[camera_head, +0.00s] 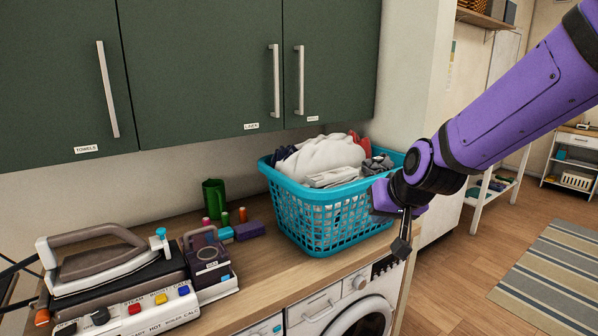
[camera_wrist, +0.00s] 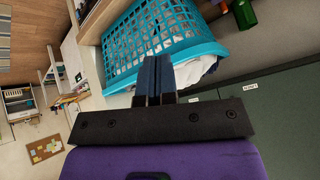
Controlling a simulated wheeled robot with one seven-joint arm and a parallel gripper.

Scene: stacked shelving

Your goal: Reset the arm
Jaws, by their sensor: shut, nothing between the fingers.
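My gripper (camera_head: 402,248) hangs at the end of my purple arm on the right of the head view, pointing downward in front of the right end of the turquoise laundry basket (camera_head: 312,222). The wrist view shows my gripper's fingers (camera_wrist: 154,78) pressed together with nothing between them. The basket (camera_wrist: 125,50) appears just beyond the fingertips there, in a rotated view. I cannot tell whether the gripper touches the basket. The basket stands on the wooden counter and holds white and dark cloths (camera_head: 322,158). The arm covers part of its right side.
Dark green cabinets (camera_head: 200,60) hang above the counter (camera_head: 262,268). A washing machine (camera_head: 362,315) is below. Open floor (camera_head: 455,275) lies right, with a striped rug (camera_head: 555,270).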

